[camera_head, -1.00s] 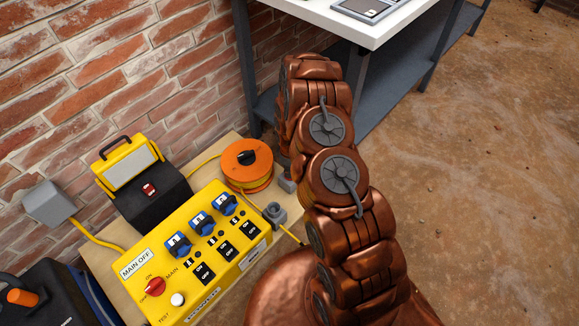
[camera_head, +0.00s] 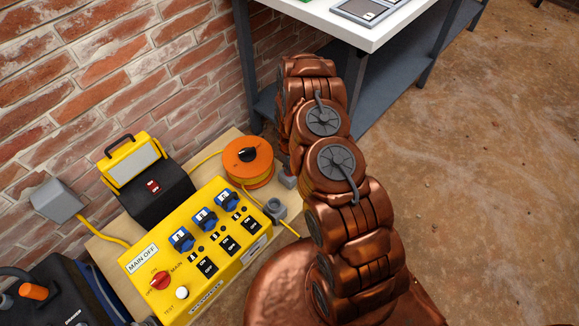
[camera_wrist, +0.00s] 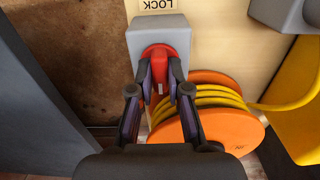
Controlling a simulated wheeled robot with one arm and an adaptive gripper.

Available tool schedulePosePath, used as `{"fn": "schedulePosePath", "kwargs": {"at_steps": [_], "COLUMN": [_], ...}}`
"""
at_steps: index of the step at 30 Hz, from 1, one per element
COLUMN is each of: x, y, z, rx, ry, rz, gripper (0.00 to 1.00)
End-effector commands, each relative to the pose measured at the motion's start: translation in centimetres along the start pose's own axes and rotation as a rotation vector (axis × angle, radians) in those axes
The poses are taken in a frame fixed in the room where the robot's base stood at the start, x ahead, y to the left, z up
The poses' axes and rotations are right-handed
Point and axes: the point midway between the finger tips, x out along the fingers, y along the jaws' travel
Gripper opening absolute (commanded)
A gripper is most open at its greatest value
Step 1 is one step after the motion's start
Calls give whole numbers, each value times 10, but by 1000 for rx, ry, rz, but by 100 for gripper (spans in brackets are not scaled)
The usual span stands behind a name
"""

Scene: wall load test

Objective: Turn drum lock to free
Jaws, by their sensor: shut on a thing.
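The drum lock is a red knob (camera_wrist: 157,55) on a grey box (camera_wrist: 160,32) in the wrist view. A label (camera_wrist: 160,5) reading LOCK, upside down in this view, sits beyond the box. A pale mark shows on the knob. My gripper (camera_wrist: 159,78) is shut on the red knob, one finger on each side. The orange cable drum (camera_wrist: 232,132) with yellow cable lies just right of the fingers, and it also shows in the head view (camera_head: 240,172). My arm hides the gripper and knob in the head view.
The yellow switch panel (camera_head: 245,264) and yellow work lamp (camera_head: 137,165) stand on the board left of my arm. A grey socket (camera_head: 276,207) is beside the drum. A white-topped bench (camera_head: 350,33) stands behind. The floor at right is clear.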

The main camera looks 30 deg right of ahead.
Motion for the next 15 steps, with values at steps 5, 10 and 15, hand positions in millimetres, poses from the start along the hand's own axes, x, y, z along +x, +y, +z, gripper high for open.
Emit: {"fn": "schedulePosePath", "kwargs": {"at_steps": [5,10,15], "x": [0,0,0], "y": [0,0,0], "z": [1,0,0], "rx": [2,0,-1], "ry": [-2,-1,-1], "rz": [-2,-1,-1], "gripper": [20,37,42]}}
